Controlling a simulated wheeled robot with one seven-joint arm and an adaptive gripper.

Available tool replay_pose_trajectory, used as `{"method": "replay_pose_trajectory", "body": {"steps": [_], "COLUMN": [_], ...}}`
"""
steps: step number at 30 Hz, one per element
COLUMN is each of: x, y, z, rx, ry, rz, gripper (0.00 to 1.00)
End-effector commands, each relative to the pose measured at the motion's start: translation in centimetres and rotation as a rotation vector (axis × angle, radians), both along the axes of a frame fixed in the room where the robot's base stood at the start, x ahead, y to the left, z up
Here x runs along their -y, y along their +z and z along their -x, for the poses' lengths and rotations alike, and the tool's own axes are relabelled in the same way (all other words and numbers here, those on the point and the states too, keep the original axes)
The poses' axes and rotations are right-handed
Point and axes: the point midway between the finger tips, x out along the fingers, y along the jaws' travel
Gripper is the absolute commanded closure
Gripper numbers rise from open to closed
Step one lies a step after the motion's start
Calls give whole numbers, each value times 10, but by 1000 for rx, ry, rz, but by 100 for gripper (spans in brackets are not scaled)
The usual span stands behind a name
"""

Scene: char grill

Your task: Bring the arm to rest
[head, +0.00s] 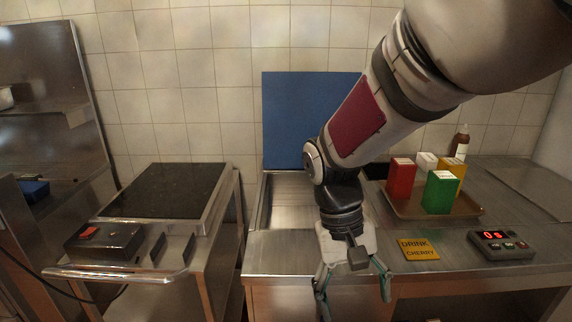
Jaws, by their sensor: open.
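My arm reaches down from the upper right of the head view. My gripper (352,291) hangs at its end, pointing down in front of the steel counter's front edge. Its fingers are apart, and nothing shows between them. The arm hides part of the blue board and of the counter behind it.
A tray (466,212) holds several coloured cartons, including a red one (401,179) and a green one (440,193). A yellow "DRINK CHERRY" card (418,249) and a timer (501,244) lie on the counter. A dark-topped grill (165,192) stands left. A blue board (300,115) stands behind.

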Motion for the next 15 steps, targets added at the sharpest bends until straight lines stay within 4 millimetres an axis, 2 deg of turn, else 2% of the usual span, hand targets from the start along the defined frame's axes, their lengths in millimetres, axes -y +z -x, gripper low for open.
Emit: {"method": "replay_pose_trajectory", "body": {"steps": [1,6,15], "x": [8,27,58], "y": [16,56,111], "z": [7,31,82], "rx": [29,132,358], "ry": [-10,-21,-26], "rz": [-40,-147,-242], "gripper": [25,25,25]}}
